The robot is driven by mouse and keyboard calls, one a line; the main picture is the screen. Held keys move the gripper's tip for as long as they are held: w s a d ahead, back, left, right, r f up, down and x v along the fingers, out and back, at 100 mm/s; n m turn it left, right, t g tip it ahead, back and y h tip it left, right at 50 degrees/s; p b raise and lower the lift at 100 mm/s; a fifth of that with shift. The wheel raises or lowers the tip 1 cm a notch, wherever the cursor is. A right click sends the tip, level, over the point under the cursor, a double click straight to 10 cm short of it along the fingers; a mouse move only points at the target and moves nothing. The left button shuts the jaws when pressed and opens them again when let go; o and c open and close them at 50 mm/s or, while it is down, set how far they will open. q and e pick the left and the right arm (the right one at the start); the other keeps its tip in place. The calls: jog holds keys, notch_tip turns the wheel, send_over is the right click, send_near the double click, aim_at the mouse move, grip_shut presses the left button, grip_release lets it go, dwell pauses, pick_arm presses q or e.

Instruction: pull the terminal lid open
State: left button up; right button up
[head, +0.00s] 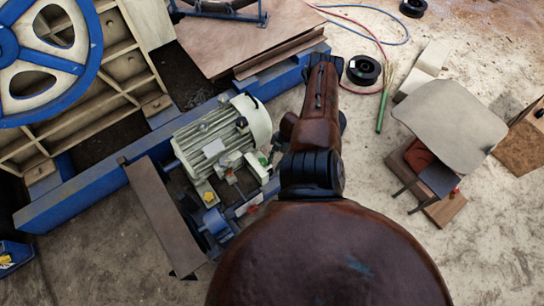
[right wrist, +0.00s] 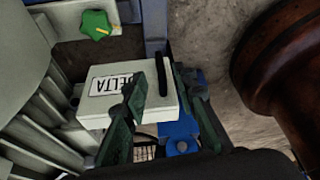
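The terminal box with its white lid (right wrist: 112,108) shows in the right wrist view, labelled "DELTA", beside the motor's cooling fins. The lid looks closed, and a dark upright bar (right wrist: 162,76) stands on it. My right gripper (right wrist: 160,82) is open, its two dark green fingers spread over the lid with the bar between their tips. I cannot tell whether a finger touches the bar. In the head view the pale green motor (head: 217,138) lies just left of my brown right arm. That arm hides much of the right gripper there. My left gripper is not in view.
A green star knob (right wrist: 97,25) sits near the box. The blue frame (head: 95,190) and a large blue wheel (head: 45,50) are at the left. A grey-topped stool (head: 450,120) and cable spool (head: 364,70) stand on the floor to the right.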

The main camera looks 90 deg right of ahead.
jog(key=v, duration=0.6)
jog(key=shift+d, duration=0.1)
dwell(0.4)
